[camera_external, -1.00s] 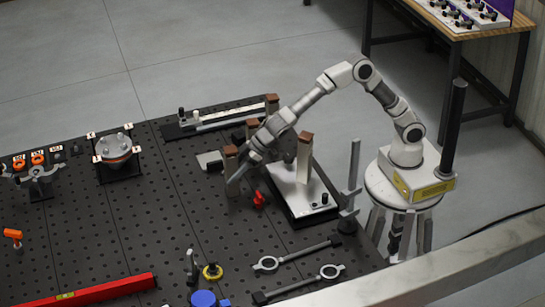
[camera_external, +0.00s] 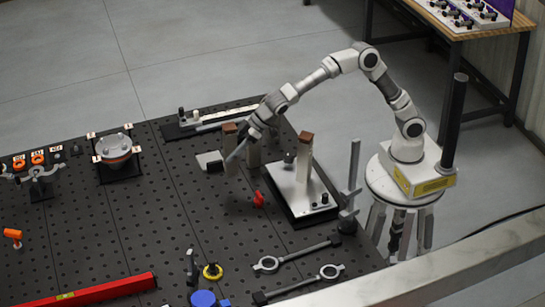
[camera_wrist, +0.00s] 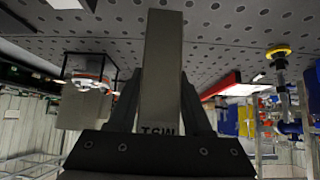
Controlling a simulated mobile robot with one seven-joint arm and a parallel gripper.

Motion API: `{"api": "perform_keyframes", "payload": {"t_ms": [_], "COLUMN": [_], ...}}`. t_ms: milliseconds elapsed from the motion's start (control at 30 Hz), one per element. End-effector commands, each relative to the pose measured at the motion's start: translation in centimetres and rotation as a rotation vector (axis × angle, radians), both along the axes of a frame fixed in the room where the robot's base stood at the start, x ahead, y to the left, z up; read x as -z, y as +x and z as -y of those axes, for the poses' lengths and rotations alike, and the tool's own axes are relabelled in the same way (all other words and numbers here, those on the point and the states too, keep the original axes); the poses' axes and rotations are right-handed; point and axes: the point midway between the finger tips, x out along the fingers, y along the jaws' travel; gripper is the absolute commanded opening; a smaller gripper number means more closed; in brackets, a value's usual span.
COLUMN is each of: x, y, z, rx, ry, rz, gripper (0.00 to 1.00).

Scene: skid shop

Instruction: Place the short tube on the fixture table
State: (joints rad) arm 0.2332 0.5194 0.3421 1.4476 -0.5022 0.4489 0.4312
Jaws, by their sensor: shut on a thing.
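In the wrist view, a grey rectangular tube (camera_wrist: 163,60) with lettering near its base runs straight out between the two dark fingers of my gripper (camera_wrist: 160,105), which is shut on it. In the external view, my gripper (camera_external: 249,137) is over the fixture table, reaching down to the left. The held tube (camera_external: 237,153) shows there as a small slanted grey bar; I cannot tell whether its lower end touches anything. The fixture table (camera_external: 130,225) is black with a grid of holes.
A plate assembly with a brown-topped post (camera_external: 305,150) stands right of my gripper. A small red part (camera_external: 258,199) lies below it. Two long-handled tools (camera_external: 295,258) and a red bar (camera_external: 95,292) lie nearer the front. The table's middle left is largely clear.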

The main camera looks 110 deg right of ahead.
Motion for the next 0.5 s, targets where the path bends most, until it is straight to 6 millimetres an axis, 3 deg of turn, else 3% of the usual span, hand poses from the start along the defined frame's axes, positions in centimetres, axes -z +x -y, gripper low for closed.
{"api": "perform_keyframes", "payload": {"t_ms": [167, 267, 500], "x": [-1.5, -3.4, -12.0], "y": [0.0, 0.1, 0.1], "z": [0.0, 0.0, 0.0], "rx": [0.001, 0.002, 0.000], "ry": [0.001, 0.002, 0.002], "rz": [0.004, 0.007, 0.011], "gripper": [0.00, 0.00, 0.00]}}
